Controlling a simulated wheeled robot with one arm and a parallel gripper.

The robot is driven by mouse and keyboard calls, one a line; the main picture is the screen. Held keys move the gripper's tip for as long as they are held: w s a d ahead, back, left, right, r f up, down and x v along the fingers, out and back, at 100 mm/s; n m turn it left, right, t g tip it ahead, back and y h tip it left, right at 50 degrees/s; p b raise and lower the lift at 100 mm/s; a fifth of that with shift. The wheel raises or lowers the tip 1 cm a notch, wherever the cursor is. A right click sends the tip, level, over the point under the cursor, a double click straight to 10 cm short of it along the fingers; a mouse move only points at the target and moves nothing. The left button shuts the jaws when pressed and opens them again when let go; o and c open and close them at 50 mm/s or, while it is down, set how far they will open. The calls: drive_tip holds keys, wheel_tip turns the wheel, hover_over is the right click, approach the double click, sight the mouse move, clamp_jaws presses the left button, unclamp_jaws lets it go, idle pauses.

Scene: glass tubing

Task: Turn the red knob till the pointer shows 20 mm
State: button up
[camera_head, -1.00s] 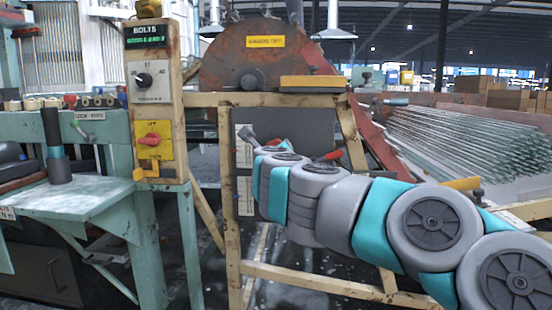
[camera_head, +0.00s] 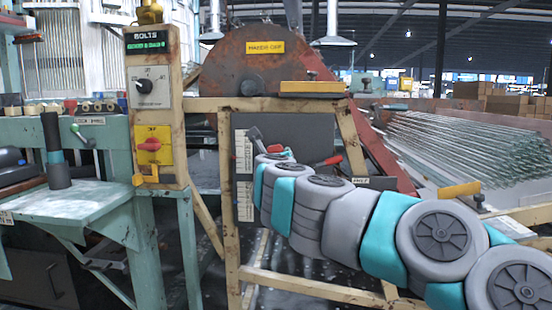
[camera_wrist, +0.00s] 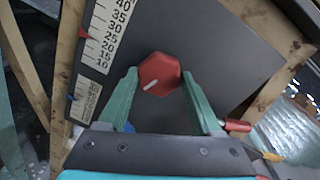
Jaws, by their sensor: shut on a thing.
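The red knob (camera_wrist: 159,74) is a faceted disc with a white mark on its face, on a dark grey panel (camera_wrist: 215,50). My gripper (camera_wrist: 160,85) has its green fingers on either side of the knob and is shut on it. Left of it is a white upper scale (camera_wrist: 106,35) numbered 10 to 40. A small red pointer (camera_wrist: 83,33) stands at its left edge, roughly between 20 and 25; the tilted view makes the exact reading unclear. In the head view, my arm hides most of the gripper.
A lower scale (camera_wrist: 84,98) has a blue pointer (camera_wrist: 70,97). A red handle (camera_wrist: 237,125) sits close right of my gripper. A wooden frame (camera_head: 232,215) surrounds the panel. A switch post (camera_head: 153,110) stands left, and glass tubes (camera_head: 455,145) lie right.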

drive_tip(key=o, duration=1.4)
drive_tip(key=shift+c, duration=0.2)
drive_tip(key=s, duration=0.7)
drive_tip(key=shift+s+d+p, duration=0.15)
drive_tip(key=shift+s+p, duration=0.25)
drive_tip(key=shift+r, duration=0.15)
